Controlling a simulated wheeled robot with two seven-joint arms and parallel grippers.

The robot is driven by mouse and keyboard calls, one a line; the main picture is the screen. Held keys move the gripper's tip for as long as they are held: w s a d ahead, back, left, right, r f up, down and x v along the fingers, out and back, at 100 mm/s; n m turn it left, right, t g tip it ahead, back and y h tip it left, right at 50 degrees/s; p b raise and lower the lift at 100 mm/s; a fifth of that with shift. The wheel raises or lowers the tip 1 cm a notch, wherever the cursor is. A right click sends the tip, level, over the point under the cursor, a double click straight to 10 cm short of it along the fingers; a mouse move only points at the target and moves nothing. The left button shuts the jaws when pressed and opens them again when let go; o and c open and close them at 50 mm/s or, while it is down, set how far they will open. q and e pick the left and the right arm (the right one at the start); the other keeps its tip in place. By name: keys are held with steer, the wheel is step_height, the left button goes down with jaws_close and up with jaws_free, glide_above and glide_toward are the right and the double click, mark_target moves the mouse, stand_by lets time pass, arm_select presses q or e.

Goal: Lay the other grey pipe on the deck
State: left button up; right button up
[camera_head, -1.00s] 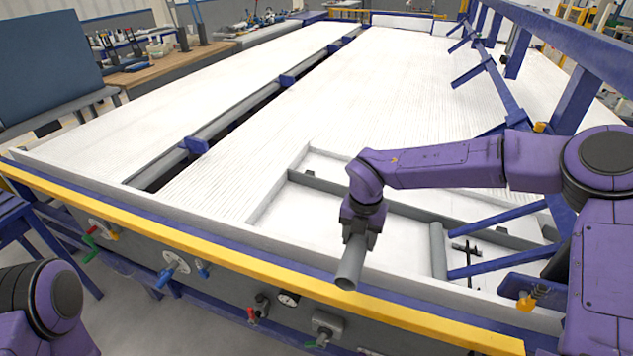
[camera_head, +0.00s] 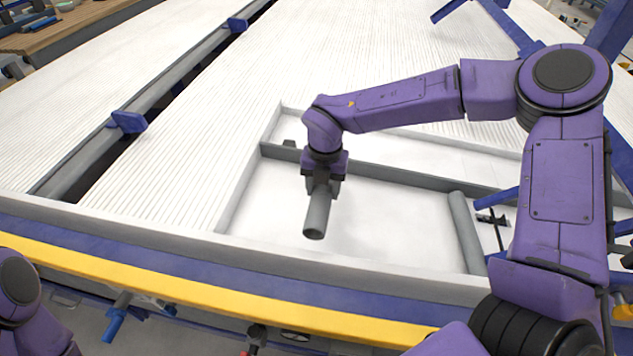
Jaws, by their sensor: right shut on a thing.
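My right gripper (camera_head: 322,186) is shut on a grey pipe (camera_head: 317,216). It holds the pipe over the white deck (camera_head: 375,225), near the deck's left part. The pipe's near end points toward me and slightly down; whether it touches the deck I cannot tell. Another grey pipe (camera_head: 467,232) lies at the right of the deck, lengthwise. My left arm shows only in part at the lower left, and its gripper is out of view.
Low raised walls (camera_head: 238,188) border the deck, with a grey bar (camera_head: 400,175) across its back. A yellow rail (camera_head: 200,285) runs along the front edge. Blue struts (camera_head: 500,200) and a dark fitting stand at the right. The deck between the pipes is clear.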

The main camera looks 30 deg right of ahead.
steer(key=shift+s+f+b, duration=0.3)
steer(key=shift+f+b, duration=0.2)
steer(key=shift+f, duration=0.2)
steer(key=f+b, duration=0.1)
steer(key=f, duration=0.1)
steer(key=w+f+b, duration=0.1)
steer(key=f, duration=0.1)
steer(key=w+f+b, duration=0.1)
steer(key=f, duration=0.1)
steer(key=shift+w+b, duration=0.15)
steer(key=shift+b, duration=0.15)
steer(key=f+b, duration=0.3)
steer(key=f, duration=0.1)
steer(key=shift+s, duration=0.3)
steer(key=shift+w+f, duration=0.15)
steer(key=shift+f, duration=0.15)
arm_select(q)
step_height(320, 180, down, 8)
steer(key=shift+f, duration=0.2)
arm_select(e)
steer(key=shift+r, duration=0.1)
arm_select(q)
steer(key=shift+s, duration=0.1)
arm_select(e)
steer(key=o, duration=1.2)
steer(key=shift+o, duration=0.2)
